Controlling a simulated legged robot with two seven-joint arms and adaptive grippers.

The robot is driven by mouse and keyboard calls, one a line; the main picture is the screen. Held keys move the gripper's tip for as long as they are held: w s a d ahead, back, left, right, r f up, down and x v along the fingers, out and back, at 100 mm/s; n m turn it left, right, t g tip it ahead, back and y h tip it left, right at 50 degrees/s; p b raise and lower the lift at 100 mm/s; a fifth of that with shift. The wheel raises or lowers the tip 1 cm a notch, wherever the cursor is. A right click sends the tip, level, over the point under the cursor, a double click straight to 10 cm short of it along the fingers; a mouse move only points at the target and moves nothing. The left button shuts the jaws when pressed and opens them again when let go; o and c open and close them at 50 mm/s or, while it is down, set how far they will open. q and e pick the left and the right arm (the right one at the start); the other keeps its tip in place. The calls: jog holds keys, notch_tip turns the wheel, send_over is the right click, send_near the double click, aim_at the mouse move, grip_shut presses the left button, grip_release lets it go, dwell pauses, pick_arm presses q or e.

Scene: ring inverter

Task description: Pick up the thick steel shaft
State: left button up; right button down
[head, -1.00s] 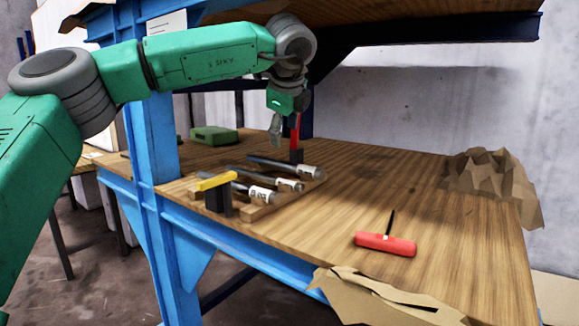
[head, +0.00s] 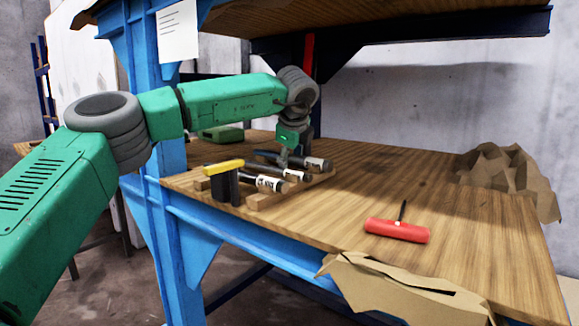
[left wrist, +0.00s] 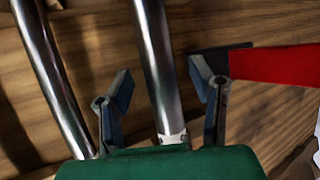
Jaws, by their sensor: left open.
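Several metal shafts with white-labelled ends lie side by side on a wooden rack (head: 262,201) on the bench. The rearmost shaft (head: 317,163), the middle shaft (head: 295,175) and the front shaft (head: 268,184) show in the head view. My left gripper (head: 283,158) is low over the rack. In the left wrist view its open fingers (left wrist: 160,95) stand either side of one bright shaft (left wrist: 152,50). Gaps show on both sides, and no grip is visible. A second shaft (left wrist: 52,80) lies left of the fingers and looks thinner. My right gripper is not seen.
A red-handled tool (left wrist: 275,63) lies close to the right finger in the left wrist view. A yellow-topped black tool (head: 224,180) stands at the rack's front left. A red T-handle tool (head: 397,230) and crumpled cardboard (head: 508,177) are farther right. Bare benchtop (head: 390,180) lies between.

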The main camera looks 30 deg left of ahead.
pick_arm(q)
jog(key=shift+d+r, duration=0.1)
jog(key=shift+d, duration=0.1)
grip_shut()
jog(key=shift+a+r, duration=0.15)
jog(key=shift+r, duration=0.05)
